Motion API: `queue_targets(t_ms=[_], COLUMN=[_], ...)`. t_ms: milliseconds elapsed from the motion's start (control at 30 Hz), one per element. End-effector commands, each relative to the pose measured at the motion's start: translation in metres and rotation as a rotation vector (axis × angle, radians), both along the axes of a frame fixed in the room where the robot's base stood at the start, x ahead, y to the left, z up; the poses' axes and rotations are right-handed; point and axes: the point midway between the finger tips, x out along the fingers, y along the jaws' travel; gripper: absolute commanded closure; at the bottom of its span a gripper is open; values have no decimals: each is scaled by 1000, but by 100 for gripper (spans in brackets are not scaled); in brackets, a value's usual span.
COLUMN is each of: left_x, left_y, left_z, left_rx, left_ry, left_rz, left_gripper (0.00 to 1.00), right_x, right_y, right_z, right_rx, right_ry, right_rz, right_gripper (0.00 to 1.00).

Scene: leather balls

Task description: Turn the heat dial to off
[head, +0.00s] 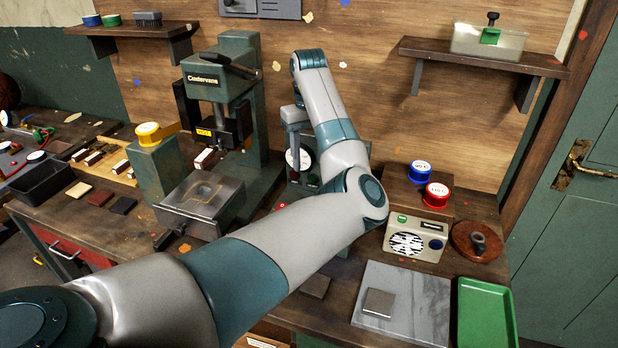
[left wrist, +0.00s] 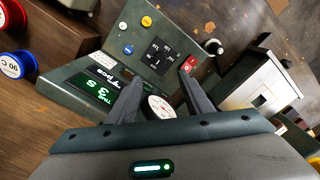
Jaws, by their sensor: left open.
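The control box (left wrist: 150,45) fills the middle of the left wrist view. It bears a black dial (left wrist: 160,56) with pale markings around it, blue, yellow and white buttons, and a lit green display. A round white gauge (left wrist: 160,108) shows between my fingers. My left gripper (left wrist: 160,78) is open and empty, its two fingertips pointing toward the dial from below in the picture; contact cannot be told. In the head view my left gripper (head: 296,122) hangs over the control box (head: 300,180), which my arm partly hides. The dial's setting is too small to read. My right gripper is not visible.
The green press (head: 235,110) stands left of the control box. A wooden wall closes the back.

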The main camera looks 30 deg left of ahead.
Motion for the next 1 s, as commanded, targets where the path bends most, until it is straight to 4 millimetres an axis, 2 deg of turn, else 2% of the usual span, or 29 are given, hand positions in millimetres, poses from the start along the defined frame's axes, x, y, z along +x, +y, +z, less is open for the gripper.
queue_targets(t_ms=[100, 300, 1000], left_x=[1, 0, 0], left_y=[0, 0, 0], left_z=[16, 29, 34], left_rx=[-2, -1, 1], left_ry=[-3, 1, 1], left_rz=[1, -1, 0], left_gripper=[54, 54, 54], right_x=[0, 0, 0], right_y=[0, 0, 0], right_z=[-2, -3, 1], right_rx=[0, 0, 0], right_ry=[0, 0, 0], right_rz=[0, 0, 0], right_gripper=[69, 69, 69])
